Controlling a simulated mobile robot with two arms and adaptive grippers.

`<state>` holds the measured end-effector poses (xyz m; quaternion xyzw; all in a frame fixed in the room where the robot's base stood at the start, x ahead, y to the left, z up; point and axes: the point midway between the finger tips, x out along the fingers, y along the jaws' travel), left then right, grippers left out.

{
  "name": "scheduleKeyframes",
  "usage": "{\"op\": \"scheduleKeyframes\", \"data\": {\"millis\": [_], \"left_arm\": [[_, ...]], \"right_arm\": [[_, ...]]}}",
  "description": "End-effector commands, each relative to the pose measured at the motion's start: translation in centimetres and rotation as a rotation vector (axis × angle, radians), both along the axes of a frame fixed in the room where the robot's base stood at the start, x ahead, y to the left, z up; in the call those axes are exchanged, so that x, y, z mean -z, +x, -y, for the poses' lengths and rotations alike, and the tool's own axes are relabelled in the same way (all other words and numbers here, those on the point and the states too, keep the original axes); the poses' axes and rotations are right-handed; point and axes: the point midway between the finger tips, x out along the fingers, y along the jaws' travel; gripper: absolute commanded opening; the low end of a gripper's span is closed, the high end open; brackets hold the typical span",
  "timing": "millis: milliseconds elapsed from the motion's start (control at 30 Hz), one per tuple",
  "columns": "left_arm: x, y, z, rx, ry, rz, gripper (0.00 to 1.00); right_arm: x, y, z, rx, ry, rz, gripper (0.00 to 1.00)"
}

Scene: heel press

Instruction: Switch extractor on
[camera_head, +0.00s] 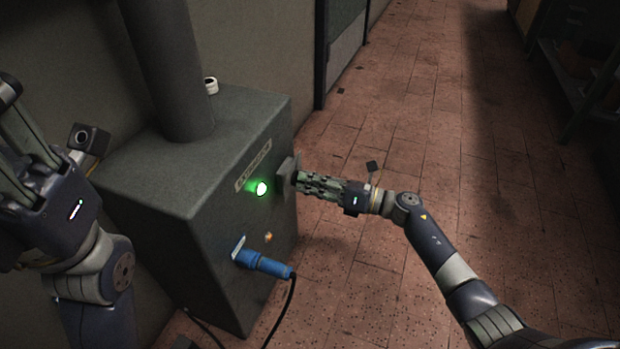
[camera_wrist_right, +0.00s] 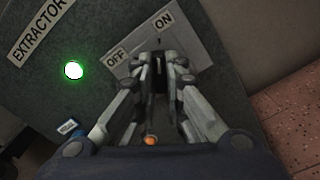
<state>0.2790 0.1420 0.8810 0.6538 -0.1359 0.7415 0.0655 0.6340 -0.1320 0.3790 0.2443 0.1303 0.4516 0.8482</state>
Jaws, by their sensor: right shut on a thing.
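The extractor box (camera_head: 190,215) is a dark grey cabinet with an EXTRACTOR label (camera_wrist_right: 38,32) and a lit green lamp (camera_head: 262,188), also glowing in the wrist view (camera_wrist_right: 73,70). Right of the lamp is the switch plate (camera_head: 287,172) with an OFF label (camera_wrist_right: 117,57) and an ON label (camera_wrist_right: 163,21). My right gripper (camera_head: 299,180) is at this plate, shut on the dark switch knob (camera_wrist_right: 158,72); the fingers hide much of it, so its exact setting is hard to read. My left gripper (camera_head: 25,165) is raised at the left, partly out of frame.
A blue plug (camera_head: 262,263) with a black cable sits low on the box front. A thick duct (camera_head: 168,70) rises from the box top. Shelving (camera_head: 580,75) stands at the far right. The tiled floor (camera_head: 440,130) between is clear.

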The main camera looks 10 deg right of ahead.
Motion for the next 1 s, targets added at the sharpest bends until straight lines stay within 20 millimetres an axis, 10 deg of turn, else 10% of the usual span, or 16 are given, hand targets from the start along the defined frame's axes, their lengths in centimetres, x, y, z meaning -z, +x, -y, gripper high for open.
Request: {"op": "scheduleKeyframes", "data": {"millis": [667, 800, 1000], "left_arm": [[0.24, 0.36, -0.01, 0.002, -0.001, -0.018, 0.31], [0.24, 0.35, -0.01, 0.002, -0.001, -0.017, 0.31], [0.24, 0.35, -0.02, 0.002, -0.001, -0.017, 0.31]], "right_arm": [[-0.03, 0.04, 0.03, 0.001, 0.038, -0.056, 0.0], [-0.03, 0.05, 0.02, 0.001, 0.038, -0.055, 0.31], [-0.04, 0.03, 0.01, 0.001, 0.038, -0.054, 0.31]]}}
